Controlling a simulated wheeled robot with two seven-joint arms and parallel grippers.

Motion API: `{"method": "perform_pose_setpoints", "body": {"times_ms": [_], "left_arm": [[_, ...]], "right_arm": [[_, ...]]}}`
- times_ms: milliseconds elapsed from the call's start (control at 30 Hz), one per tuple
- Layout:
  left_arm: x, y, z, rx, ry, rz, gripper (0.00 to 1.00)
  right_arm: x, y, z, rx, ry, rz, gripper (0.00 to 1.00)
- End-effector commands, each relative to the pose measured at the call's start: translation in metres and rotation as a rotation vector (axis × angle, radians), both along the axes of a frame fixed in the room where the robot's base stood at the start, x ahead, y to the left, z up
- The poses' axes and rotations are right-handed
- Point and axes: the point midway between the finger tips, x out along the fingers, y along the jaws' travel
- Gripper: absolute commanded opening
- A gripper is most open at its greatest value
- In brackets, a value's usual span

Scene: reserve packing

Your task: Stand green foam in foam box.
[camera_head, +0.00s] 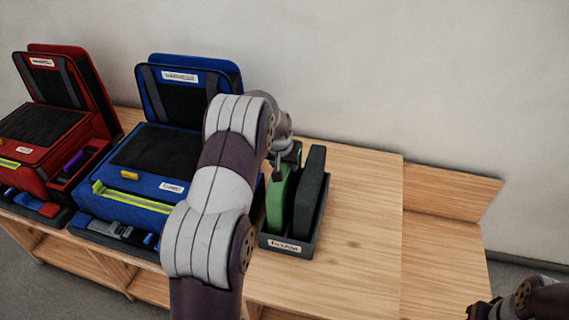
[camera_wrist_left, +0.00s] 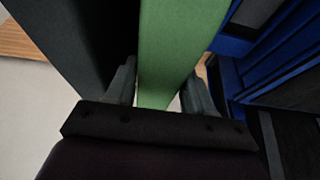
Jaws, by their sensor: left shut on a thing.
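The green foam (camera_head: 278,204) stands upright in the left part of the foam box (camera_head: 287,248), a dark open box with a white label on its front. A dark foam slab (camera_head: 308,192) stands upright beside it on the right. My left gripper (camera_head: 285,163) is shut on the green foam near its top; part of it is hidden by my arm. In the left wrist view the green foam (camera_wrist_left: 170,60) lies between the two fingers (camera_wrist_left: 160,95), with the dark slab (camera_wrist_left: 75,50) on the left. The foam's bottom is hidden. My right gripper (camera_head: 482,308) shows only partly at the lower right corner.
An open blue case (camera_head: 150,160) stands left of the foam box, partly behind my left arm. An open red case (camera_head: 45,135) is further left. Trays of small parts lie in front of them. The wooden table (camera_head: 360,230) is bare right of the box.

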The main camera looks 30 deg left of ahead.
Motion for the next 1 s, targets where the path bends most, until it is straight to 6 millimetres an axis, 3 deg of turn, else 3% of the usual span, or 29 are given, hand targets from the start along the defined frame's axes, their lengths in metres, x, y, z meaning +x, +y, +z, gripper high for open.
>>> {"method": "perform_pose_setpoints", "body": {"times_ms": [233, 267, 300, 333, 700, 1000], "left_arm": [[0.000, 0.000, -0.003, 0.000, 0.000, 0.000, 0.03], [0.000, 0.000, -0.002, 0.000, 0.000, 0.000, 0.63], [0.000, 0.000, -0.002, 0.000, 0.000, 0.000, 0.76], [0.000, 0.000, -0.002, 0.000, 0.000, 0.000, 0.78], [-0.001, 0.000, 0.006, 0.001, -0.002, -0.001, 0.78], [-0.025, -0.006, 0.067, 0.002, -0.005, -0.001, 0.78]], "right_arm": [[0.000, 0.000, -0.002, 0.000, 0.000, 0.000, 0.00], [0.000, 0.000, -0.001, 0.000, 0.000, 0.000, 0.00], [0.000, 0.000, -0.001, 0.000, 0.000, 0.000, 0.00], [0.000, 0.000, -0.001, 0.000, 0.000, 0.000, 0.00], [0.000, 0.000, 0.000, 0.000, 0.000, 0.000, 0.00], [0.000, 0.000, 0.000, 0.000, 0.000, 0.000, 0.00]]}}
